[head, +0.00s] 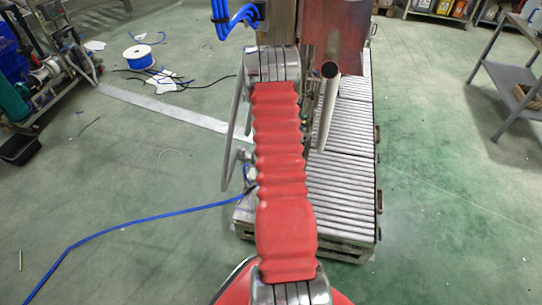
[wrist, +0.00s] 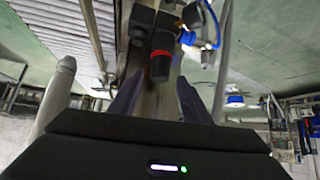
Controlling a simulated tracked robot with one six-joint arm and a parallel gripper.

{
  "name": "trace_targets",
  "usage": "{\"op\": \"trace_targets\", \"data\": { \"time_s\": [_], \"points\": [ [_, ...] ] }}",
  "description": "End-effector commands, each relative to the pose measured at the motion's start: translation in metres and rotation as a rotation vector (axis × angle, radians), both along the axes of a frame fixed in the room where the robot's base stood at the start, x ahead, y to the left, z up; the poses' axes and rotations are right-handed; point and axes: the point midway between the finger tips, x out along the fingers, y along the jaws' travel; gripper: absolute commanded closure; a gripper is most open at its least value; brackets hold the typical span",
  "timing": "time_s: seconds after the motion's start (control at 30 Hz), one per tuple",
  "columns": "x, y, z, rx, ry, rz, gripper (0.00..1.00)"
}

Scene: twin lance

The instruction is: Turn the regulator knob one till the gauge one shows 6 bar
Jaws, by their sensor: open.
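In the wrist view a black regulator knob (wrist: 160,73) with a red ring hangs at the upper middle, under dark fittings. My gripper (wrist: 157,100) is open, with one dark finger to the lower left of the knob and one to the lower right. The knob appears beyond the fingertips and in line with the gap; I cannot tell whether they touch. In the head view my red-sleeved arm hides the gripper and knob.
A roller conveyor (head: 345,185) runs under and right of my arm. A pale vertical pipe (head: 327,112) stands close to the arm's right. A blue hose (head: 130,226) lies on the green floor, with a blue cable reel (head: 138,57) farther back. The right floor is mostly clear.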

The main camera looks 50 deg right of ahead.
Motion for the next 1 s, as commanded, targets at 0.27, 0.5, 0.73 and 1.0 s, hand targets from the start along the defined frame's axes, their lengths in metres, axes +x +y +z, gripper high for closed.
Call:
{"op": "trace_targets", "data": {
  "time_s": [0.27,0.5,0.73,1.0],
  "points": [
    [0.011,-0.017,-0.021,-0.001,-0.001,-0.001,0.57],
    [0.014,-0.022,-0.026,0.0,0.0,-0.001,0.57],
    [0.014,-0.022,-0.026,0.0,0.0,-0.001,0.59],
    [0.014,-0.022,-0.025,0.0,0.0,-0.001,0.78]
  ]
}}
